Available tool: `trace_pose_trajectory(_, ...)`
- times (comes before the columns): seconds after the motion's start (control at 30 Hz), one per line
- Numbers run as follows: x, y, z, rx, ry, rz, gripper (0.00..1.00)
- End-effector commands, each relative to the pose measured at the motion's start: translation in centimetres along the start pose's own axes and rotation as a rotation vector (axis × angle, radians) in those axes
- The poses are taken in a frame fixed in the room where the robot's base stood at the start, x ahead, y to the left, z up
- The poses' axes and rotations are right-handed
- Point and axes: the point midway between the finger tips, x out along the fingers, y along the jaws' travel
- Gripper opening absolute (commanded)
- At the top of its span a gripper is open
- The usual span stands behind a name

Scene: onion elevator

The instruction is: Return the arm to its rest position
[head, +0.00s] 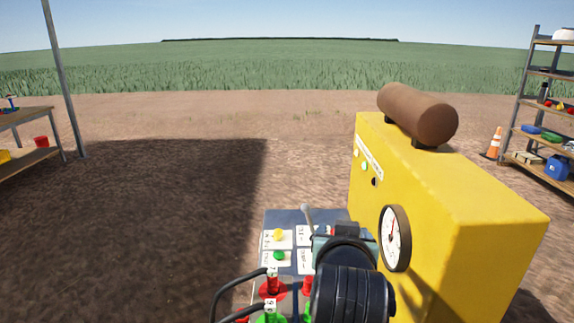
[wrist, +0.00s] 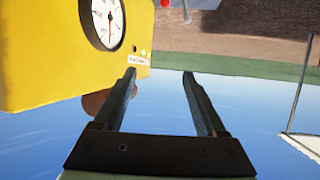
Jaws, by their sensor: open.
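My gripper (wrist: 160,78) shows in the wrist view with its two dark fingers spread apart and nothing between them. My dark arm shows at the bottom centre of the head view, in front of the control panel (head: 302,216) and beside the yellow machine (head: 450,205); it hides part of both. In the head view my fingers cannot be made out. The wrist view appears upside down, and the yellow machine (wrist: 40,60) fills its upper left, left of the fingers. The machine's round gauge shows in both the head view (head: 396,238) and the wrist view (wrist: 103,20).
The panel carries a grey lever (head: 308,218), a yellow button (head: 278,235), a green button (head: 279,255) and red connectors (head: 272,284) with black cables. A brown cylinder (head: 415,113) tops the machine. A workbench (head: 28,114) stands left, shelves (head: 545,95) right. Shaded ground at left is clear.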

Motion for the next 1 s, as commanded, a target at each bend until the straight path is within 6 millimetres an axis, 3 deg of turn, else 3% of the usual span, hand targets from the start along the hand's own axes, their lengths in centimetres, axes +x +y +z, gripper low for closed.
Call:
trace_pose_trajectory(0.03,-1.7,-0.6,-2.9,-0.003,0.108,-0.011,0.73)
trace_pose_trajectory(0.2,-8.5,-2.6,-11.3,-0.002,0.445,-0.056,0.73)
trace_pose_trajectory(0.4,-19.0,-4.4,-18.2,0.012,0.819,-0.120,0.73)
trace_pose_trajectory(0.6,-28.1,-5.2,-21.4,0.034,1.094,-0.176,0.73)
trace_pose_trajectory(0.7,-30.7,-5.4,-21.9,0.042,1.168,-0.193,0.73)
trace_pose_trajectory(0.8,-31.9,-5.4,-22.0,0.047,1.203,-0.201,0.73)
trace_pose_trajectory(1.0,-32.1,-5.4,-22.1,0.047,1.208,-0.202,0.73)
